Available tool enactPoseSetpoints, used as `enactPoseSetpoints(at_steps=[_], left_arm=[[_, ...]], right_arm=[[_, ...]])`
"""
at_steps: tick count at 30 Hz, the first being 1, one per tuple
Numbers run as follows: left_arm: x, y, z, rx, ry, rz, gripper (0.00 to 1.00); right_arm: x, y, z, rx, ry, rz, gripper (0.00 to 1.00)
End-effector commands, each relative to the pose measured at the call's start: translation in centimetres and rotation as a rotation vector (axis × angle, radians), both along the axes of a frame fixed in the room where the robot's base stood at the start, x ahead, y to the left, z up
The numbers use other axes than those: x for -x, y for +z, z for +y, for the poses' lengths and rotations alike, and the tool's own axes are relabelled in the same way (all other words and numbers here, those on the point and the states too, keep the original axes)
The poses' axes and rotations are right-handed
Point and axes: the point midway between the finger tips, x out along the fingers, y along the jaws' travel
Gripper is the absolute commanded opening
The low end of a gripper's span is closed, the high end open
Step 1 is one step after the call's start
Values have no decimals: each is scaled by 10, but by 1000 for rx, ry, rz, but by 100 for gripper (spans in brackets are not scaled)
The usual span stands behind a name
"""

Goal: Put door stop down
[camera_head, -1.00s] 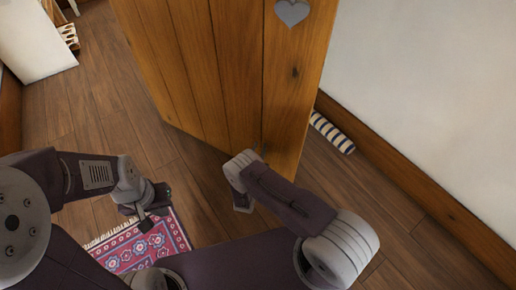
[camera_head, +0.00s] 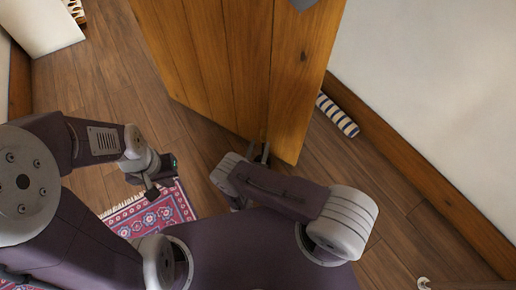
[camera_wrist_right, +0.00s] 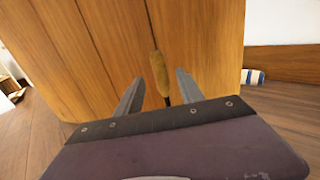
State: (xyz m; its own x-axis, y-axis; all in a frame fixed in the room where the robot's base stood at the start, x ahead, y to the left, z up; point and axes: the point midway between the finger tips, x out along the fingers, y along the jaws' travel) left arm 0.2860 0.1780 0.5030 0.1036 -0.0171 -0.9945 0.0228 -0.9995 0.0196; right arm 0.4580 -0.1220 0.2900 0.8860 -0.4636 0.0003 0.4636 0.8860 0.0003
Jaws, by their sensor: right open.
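The door stop (camera_wrist_right: 158,72) looks like a tan, rounded, upright piece on a thin dark stem, against the lower part of the wooden door (camera_wrist_right: 205,40). My right gripper (camera_wrist_right: 158,88) is open, with one finger on each side of the door stop in the wrist view. I cannot tell if either finger touches it. In the head view the fingertips of my right gripper (camera_head: 259,152) are close to the door's (camera_head: 230,60) lower edge; my arm hides much there. My left gripper (camera_head: 158,178) is above the patterned rug, away from the door, its jaws unclear.
A blue-and-white striped roll (camera_head: 337,114) lies on the floor by the skirting, right of the door. A red patterned rug (camera_head: 160,215) lies below my left gripper. A white panel (camera_head: 43,25) is at the far left. Wooden floor (camera_head: 95,90) left of the door is clear.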

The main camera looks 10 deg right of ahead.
Motion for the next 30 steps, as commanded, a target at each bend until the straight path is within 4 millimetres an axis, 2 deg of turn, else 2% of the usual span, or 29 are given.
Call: enactPoseSetpoints(at_steps=[5,11,14,17,18,20,21,23,25,27,30], left_arm=[[0,7,0,0,0,0,0],[0,7,0,0,0,0,0],[0,7,0,0,0,0,0],[0,7,0,0,0,0,0],[0,7,0,0,0,0,0],[0,7,0,0,0,0,0],[0,7,0,0,0,0,0],[0,7,0,0,0,0,0],[0,7,0,0,0,0,0],[0,7,0,0,0,0,0],[0,7,0,0,0,0,0]], right_arm=[[19,1,11,0,2,0,45],[22,2,9,-6,-20,1,45],[18,21,-12,-54,-165,14,45],[26,56,-57,-177,-466,41,45],[37,70,-75,-247,-606,54,45],[59,89,-98,-372,-813,66,45],[78,101,-108,-469,-949,68,45],[106,117,-116,-633,-1144,61,45],[137,135,-114,-850,-1355,30,45],[162,151,-103,-1092,-1538,-26,45],[179,174,-81,-1448,-1730,-153,45]])
